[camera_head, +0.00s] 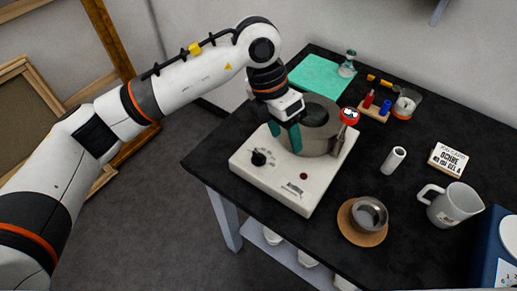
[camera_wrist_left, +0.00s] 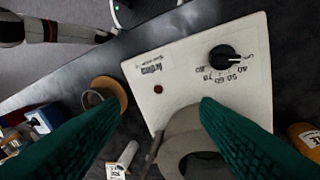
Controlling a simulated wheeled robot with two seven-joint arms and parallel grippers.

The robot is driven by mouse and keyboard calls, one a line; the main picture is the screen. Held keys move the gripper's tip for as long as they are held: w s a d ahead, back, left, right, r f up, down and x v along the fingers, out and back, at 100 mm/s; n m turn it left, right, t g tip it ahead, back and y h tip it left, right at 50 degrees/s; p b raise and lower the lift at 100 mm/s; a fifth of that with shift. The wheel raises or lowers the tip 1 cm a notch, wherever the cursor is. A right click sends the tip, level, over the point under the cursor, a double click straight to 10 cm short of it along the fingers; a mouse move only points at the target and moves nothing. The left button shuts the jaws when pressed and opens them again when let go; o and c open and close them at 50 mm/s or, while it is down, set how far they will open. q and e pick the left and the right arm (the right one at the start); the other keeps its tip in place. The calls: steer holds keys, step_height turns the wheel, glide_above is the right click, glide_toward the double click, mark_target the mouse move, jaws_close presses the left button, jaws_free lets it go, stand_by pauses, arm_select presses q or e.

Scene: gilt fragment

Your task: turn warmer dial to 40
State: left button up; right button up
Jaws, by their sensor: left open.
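The white warmer (camera_head: 300,197) sits near the table's front left edge with its black dial (camera_head: 258,157) on the front panel. In the left wrist view the dial (camera_wrist_left: 223,57) has numbers up to 80 around it. Its pale pointer line faces right, near the 40, but the exact setting is too small to read. A grey pot (camera_head: 318,140) stands on the warmer. My left gripper (camera_head: 285,136) is open, with green fingers just above the warmer between dial and pot. Its fingers (camera_wrist_left: 158,108) are apart from the dial and hold nothing.
A red thermometer head (camera_head: 349,116) rises beside the pot. A metal bowl (camera_head: 369,214) on a cork mat, a white tube (camera_head: 393,160), a jug (camera_head: 454,204) and a sign (camera_head: 448,160) stand to the right. A green mat (camera_head: 318,75) lies behind.

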mark_target(258, 154)
arm_select(q)
steer(key=w+a+r+t+y, duration=0.1)
steer(key=w+a+t+y, duration=0.15)
steer(key=a, duration=0.25)
steer(key=shift+n+g+y, duration=0.35)
steer(key=shift+n+g, duration=0.05)
steer(key=shift+g, duration=0.05)
steer(key=f, duration=0.4)
steer(key=f+p, duration=0.1)
steer(key=f, duration=0.2)
steer(key=f+p, duration=0.1)
steer(key=f, duration=0.3)
steer(key=shift+w+f, duration=0.35)
steer(key=shift+w, duration=0.05)
steer(key=c, duration=1)
steer(key=m+b, duration=0.1)
steer(key=b, duration=0.1)
steer(key=m+b, duration=0.2)
steer(key=b, duration=0.1)
steer(key=shift+f+m+b, duration=0.25)
steer(key=shift+m+b, duration=0.05)
steer(key=shift+b, duration=0.05)
steer(key=shift+r+m+b, duration=0.25)
steer(key=shift+m+b, duration=0.95)
steer(key=shift+b, duration=0.25)
